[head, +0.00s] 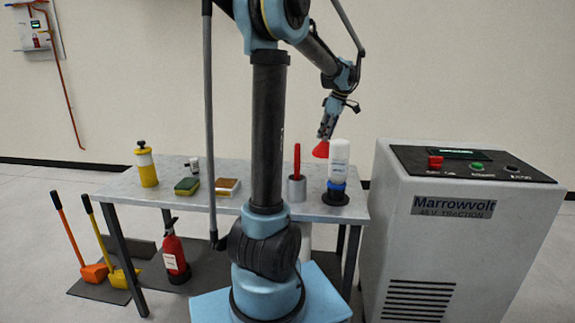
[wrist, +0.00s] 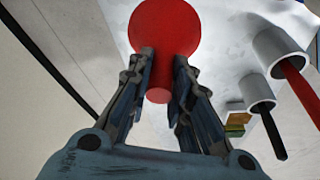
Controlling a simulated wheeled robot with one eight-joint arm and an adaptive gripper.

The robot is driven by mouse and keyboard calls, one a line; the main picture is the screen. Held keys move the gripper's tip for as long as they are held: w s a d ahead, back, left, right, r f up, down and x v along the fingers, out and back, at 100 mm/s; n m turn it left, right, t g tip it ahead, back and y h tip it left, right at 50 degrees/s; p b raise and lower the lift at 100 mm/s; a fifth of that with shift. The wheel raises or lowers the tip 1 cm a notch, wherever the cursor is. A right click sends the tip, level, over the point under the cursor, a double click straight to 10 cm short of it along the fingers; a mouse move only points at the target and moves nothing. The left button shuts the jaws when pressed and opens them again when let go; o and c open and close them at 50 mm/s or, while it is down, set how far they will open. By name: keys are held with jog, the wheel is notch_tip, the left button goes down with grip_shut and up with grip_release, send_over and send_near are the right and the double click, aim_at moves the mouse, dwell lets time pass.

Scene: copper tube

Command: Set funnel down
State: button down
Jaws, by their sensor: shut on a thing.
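The red funnel (head: 320,150) is held in the air above the right part of the grey table (head: 232,208). In the wrist view the funnel (wrist: 165,28) has its wide mouth away from me and its narrow spout between my fingers. My gripper (head: 326,130) is shut on the spout, and the two fingertips (wrist: 163,62) sit on either side of it. The funnel is clear of the table surface. In the head view it shows just left of a white bottle (head: 339,155); whether they are apart in depth I cannot tell.
The bottle stands on a black base (head: 336,197). A grey cup (head: 296,190) with a red-handled tool stands left of it. A grey cabinet (head: 450,240) stands right of the table.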

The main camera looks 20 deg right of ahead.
aim_at(324, 154)
jog(key=shift+f, duration=4.7)
jog(key=shift+f, duration=0.1)
jog(key=c, duration=1.5)
grip_release()
jog(key=shift+o, duration=0.2)
jog(key=v, duration=1.2)
